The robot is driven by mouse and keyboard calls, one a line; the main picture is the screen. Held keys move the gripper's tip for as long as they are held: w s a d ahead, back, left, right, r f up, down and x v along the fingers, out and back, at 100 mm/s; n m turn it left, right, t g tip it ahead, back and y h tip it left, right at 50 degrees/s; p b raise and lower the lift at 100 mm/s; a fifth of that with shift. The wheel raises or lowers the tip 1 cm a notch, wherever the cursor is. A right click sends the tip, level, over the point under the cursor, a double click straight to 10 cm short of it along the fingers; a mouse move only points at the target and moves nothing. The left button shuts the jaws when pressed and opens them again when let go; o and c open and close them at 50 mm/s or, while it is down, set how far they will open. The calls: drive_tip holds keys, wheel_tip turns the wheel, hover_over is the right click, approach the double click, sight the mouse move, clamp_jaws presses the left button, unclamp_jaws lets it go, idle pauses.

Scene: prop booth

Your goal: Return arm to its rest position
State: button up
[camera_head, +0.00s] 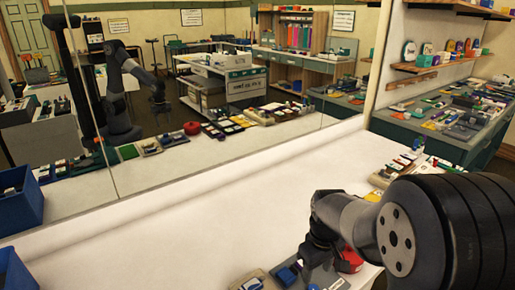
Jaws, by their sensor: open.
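My arm reaches in from the lower right of the head view, its big dark joint close to the camera. My gripper (312,259) is low at the bottom right, pointing down over the near edge of the white table (200,225). It looks open, with nothing seen between its fingers. A round red thing (351,263) is just right of the gripper, partly hidden by my arm. A tray with a blue item (287,274) is just below and left of it. I cannot tell the exact gap to either.
A large mirror (230,100) stands along the table's back and reflects my arm and the room. A blue bin (14,272) is at the lower left. Small items (405,162) line the table's right side. The table's middle is clear. Shelves (435,66) hang at right.

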sight(314, 288)
wheel_tip(314, 288, down, 7)
drive_tip(key=shift+r+b, duration=0.1)
drive_tip(key=shift+b, duration=0.25)
drive_tip(key=shift+f, duration=0.35)
drive_tip(key=n, duration=0.6)
drive_tip(key=shift+r+n, duration=0.1)
drive_tip(key=shift+n, duration=0.3)
drive_tip(key=n, duration=0.5)
drive_tip(key=shift+n+p, duration=0.3)
drive_tip(key=shift+p, duration=0.05)
drive_tip(key=n, duration=0.3)
drive_tip(key=shift+n, duration=0.4)
drive_tip(key=n, duration=0.3)
drive_tip(key=shift+n+p, duration=0.3)
drive_tip(key=shift+p, duration=0.05)
drive_tip(key=shift+r, duration=0.85)
